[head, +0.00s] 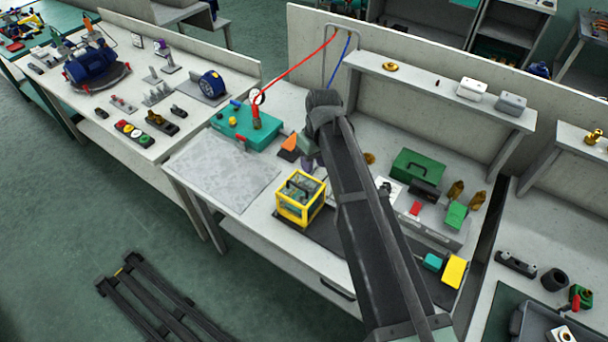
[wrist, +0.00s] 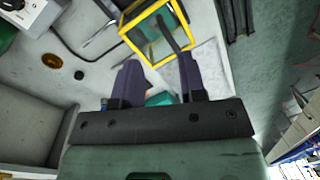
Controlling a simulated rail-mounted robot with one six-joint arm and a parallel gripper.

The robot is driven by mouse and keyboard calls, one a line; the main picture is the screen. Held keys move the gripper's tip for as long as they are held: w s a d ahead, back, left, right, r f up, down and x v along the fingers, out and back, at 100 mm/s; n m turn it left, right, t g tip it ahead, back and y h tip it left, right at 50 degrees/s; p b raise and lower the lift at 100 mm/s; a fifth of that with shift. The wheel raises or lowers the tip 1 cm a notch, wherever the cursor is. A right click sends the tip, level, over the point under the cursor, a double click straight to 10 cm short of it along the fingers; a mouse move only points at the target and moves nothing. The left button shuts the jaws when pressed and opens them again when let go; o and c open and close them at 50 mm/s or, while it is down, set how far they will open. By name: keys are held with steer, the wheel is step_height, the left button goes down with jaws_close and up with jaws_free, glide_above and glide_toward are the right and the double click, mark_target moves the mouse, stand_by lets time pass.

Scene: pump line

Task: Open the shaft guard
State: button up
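The shaft guard (head: 301,200) looks like a yellow-framed, clear-sided box with a dark handle (head: 298,190) on top. It stands shut on the bench in the middle of the head view. In the wrist view its yellow frame (wrist: 125,22) and dark handle (wrist: 174,35) show beyond my fingertips. My gripper (wrist: 159,62) is open, with its two purple fingers apart and no grasped thing visible between them. In the head view my gripper (head: 308,163) hangs behind and above the guard, partly hidden by my arm. I cannot tell the exact gap to the handle.
A teal box (head: 246,128) with a red plug and hose stands behind left. An orange wedge (head: 289,146) is close to my gripper. A grey plate (head: 222,170) lies flat to the left, clear on top. A green case (head: 418,168) and small parts are at right.

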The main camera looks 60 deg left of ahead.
mark_target(296, 184)
steer(key=s+a+n, duration=0.1)
steer(key=a+n, duration=0.1)
steer(key=a, duration=0.5)
steer(key=f+b, duration=0.3)
steer(key=s+d+f+n+b, duration=0.1)
steer(key=f+b, duration=0.3)
steer(key=s+d+f+n+b, duration=0.1)
steer(key=f+b, duration=0.2)
steer(key=b, duration=0.1)
steer(key=shift+d+f, duration=0.25)
steer(key=shift+f, duration=0.05)
steer(key=shift+r, duration=0.15)
steer(key=shift+c, duration=0.3)
jaws_close()
